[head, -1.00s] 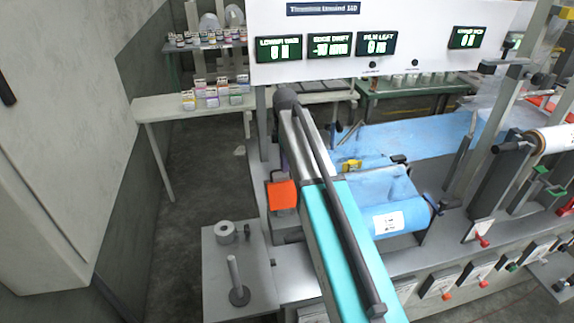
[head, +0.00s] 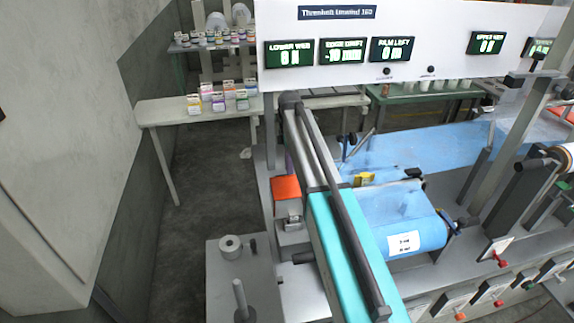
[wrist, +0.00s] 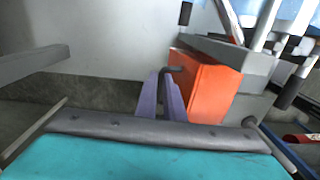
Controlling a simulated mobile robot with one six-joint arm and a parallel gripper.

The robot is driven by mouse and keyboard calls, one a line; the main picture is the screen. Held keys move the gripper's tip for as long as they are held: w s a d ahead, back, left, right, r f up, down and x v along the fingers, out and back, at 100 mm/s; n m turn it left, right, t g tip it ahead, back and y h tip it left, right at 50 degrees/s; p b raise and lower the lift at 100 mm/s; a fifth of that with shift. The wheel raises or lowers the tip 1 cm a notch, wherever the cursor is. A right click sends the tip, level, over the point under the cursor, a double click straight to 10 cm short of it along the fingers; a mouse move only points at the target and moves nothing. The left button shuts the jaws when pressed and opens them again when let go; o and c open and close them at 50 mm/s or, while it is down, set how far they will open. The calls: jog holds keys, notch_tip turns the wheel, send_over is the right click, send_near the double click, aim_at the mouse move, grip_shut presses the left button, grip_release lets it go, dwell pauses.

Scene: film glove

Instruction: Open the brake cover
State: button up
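The orange brake cover (head: 286,188) is partly hidden behind my arm in the head view. It is tilted, and a silver part (head: 293,219) shows below it. In the wrist view the orange cover (wrist: 208,88) stands just right of my gripper (wrist: 159,74). A dark bent handle (wrist: 176,71) at the cover reaches the tips of my purple fingers. The fingers are close together at the tips and appear shut on this handle, though the contact is small in view. The head view hides most of my gripper.
A blue film roll (head: 405,232) and blue web lie to the right of my arm. A grey stand (head: 225,285) with an upright post is at the front left. A white display panel (head: 400,45) spans the back. Open floor lies left.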

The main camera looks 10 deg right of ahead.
jog(key=o, duration=0.3)
jog(key=shift+s, duration=0.25)
jog(key=shift+o, duration=0.3)
jog(key=shift+s+a+r, duration=0.2)
jog(key=shift+s+r, duration=0.05)
jog(key=shift+s, duration=0.05)
jog(key=shift+a, duration=0.1)
jog(key=shift+w+f, duration=0.2)
jog(key=shift+f, duration=0.05)
jog(key=shift+s+r, duration=0.1)
jog(key=shift+r, duration=0.25)
notch_tip(320, 180, up, 13)
jog(key=b, duration=0.3)
jog(key=shift+w, duration=0.4)
jog(key=shift+r, duration=0.1)
